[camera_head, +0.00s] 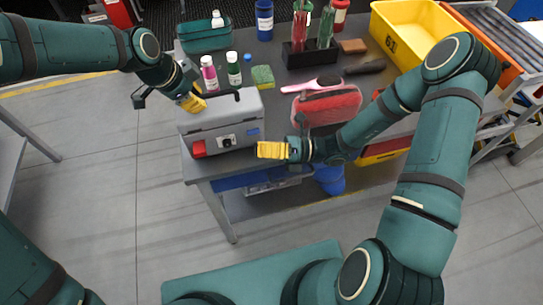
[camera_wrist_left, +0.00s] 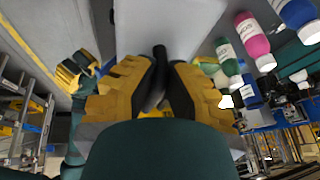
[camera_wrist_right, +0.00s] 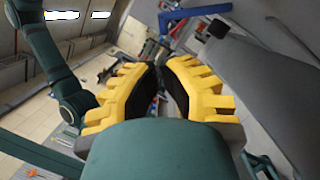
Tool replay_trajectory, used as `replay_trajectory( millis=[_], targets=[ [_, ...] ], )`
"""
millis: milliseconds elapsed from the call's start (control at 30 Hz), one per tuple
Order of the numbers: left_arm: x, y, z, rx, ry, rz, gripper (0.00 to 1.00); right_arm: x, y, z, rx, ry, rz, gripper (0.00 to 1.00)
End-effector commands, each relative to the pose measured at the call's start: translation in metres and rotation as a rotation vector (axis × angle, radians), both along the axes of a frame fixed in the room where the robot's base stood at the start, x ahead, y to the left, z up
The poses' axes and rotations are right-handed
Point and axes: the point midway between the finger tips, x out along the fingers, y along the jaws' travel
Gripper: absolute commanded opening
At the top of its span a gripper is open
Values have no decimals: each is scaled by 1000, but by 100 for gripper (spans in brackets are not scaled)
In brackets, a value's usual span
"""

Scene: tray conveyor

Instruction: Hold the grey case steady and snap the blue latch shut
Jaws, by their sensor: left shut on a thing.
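The grey case (camera_head: 215,117) stands near the table's front-left corner. Its front has a red latch (camera_head: 199,149) at the left and a small blue part (camera_head: 254,133), seemingly the blue latch, at the right. My left gripper (camera_head: 194,104) is at the case's top left, shut on a black handle (camera_wrist_left: 158,75) over the pale case top.
Pink (camera_head: 208,73) and green-labelled (camera_head: 234,68) bottles and a sponge (camera_head: 262,77) stand behind the case. A red pouch (camera_head: 328,104) and pink brush (camera_head: 312,86) lie to its right. A yellow bin (camera_head: 425,30) is at the back right. The floor in front is clear.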

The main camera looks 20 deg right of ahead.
Motion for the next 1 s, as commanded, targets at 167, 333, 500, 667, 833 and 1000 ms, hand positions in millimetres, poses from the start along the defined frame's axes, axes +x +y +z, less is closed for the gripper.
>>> replay_trajectory(
  millis=[167, 333, 500, 667, 833, 1000],
  targets=[
    [-1, 0, -1, 1, 3, -1, 0, 9, 0, 8, 0, -1, 1, 0],
    [-1, 0, -1, 1, 3, -1, 0, 10, 0, 9, 0, 1, 2, 0],
    [-1, 0, -1, 1, 3, -1, 0, 10, 0, 8, 0, 1, 2, 0],
    [-1, 0, -1, 1, 3, -1, 0, 10, 0, 9, 0, 13, 2, 0],
    [-1, 0, -1, 1, 3, -1, 0, 11, 0, 11, -1, 45, 1, 0],
    [-1, 0, -1, 1, 3, -1, 0, 11, 0, 12, -2, 67, 1, 0]
  ],
)
